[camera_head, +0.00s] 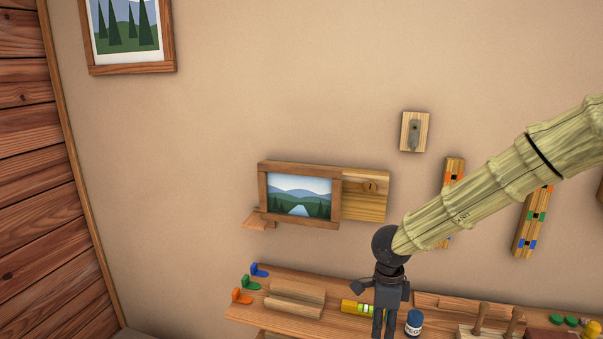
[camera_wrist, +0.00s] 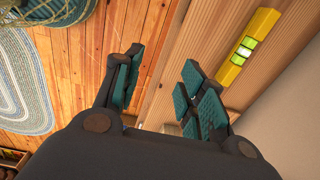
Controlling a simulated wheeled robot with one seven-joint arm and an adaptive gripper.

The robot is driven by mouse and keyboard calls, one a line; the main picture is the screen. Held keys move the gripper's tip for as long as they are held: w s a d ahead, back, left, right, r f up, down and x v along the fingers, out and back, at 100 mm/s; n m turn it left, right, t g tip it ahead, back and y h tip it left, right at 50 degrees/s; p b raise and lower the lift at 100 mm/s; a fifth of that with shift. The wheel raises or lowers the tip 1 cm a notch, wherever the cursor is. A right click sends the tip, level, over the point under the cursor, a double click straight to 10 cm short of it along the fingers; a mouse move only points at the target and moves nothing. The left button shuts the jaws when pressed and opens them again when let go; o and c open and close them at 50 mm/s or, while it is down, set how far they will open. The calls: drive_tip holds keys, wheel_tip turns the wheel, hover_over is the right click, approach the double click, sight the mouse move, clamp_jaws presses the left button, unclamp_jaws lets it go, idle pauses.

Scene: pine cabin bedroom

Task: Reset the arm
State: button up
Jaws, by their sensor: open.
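My gripper (camera_head: 384,325) hangs pointing down at the end of my arm, in front of the wooden shelf (camera_head: 330,318) in the head view. In the wrist view my gripper (camera_wrist: 160,88) has its two teal-padded fingers spread apart with nothing between them. The wooden floor and the shelf's edge show beyond the gap. A yellow spirit level (camera_wrist: 248,47) lies on the shelf to the right of the fingers, apart from them. The level also shows in the head view (camera_head: 354,307), just left of my gripper.
A dark blue jar (camera_head: 414,322) stands close to the right of my gripper. Blue, green and orange hooks (camera_head: 247,283) are at the shelf's left end. A landscape picture (camera_head: 299,195) and a switch plate (camera_head: 414,132) are on the wall. The wall at upper centre is bare.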

drive_tip(key=s+d+f+n+t+h, duration=0.1)
drive_tip(key=s+d+f+n, duration=0.25)
drive_tip(key=f, duration=0.35)
drive_tip(key=s+d+f+n+h, duration=0.2)
drive_tip(key=s+f+n, duration=0.15)
drive_tip(key=f, duration=0.35)
drive_tip(key=s+d+f+n+t+h, duration=0.1)
drive_tip(key=s+d+f+n, duration=0.2)
drive_tip(key=f, duration=0.5)
drive_tip(key=s+a+f+n+y, duration=0.1)
drive_tip(key=s+f+n, duration=0.2)
drive_tip(key=s, duration=0.5)
drive_tip(key=s+a+f+n+g+y, duration=0.1)
drive_tip(key=s+a+f+n, duration=0.1)
drive_tip(key=s, duration=0.6)
drive_tip(key=s+a+f+n+g+y, duration=0.1)
drive_tip(key=s+a+f+n+y, duration=0.1)
drive_tip(key=s+f+n, duration=0.3)
drive_tip(key=s, duration=0.3)
drive_tip(key=shift+s, duration=0.25)
drive_tip(key=shift+a+f, duration=0.1)
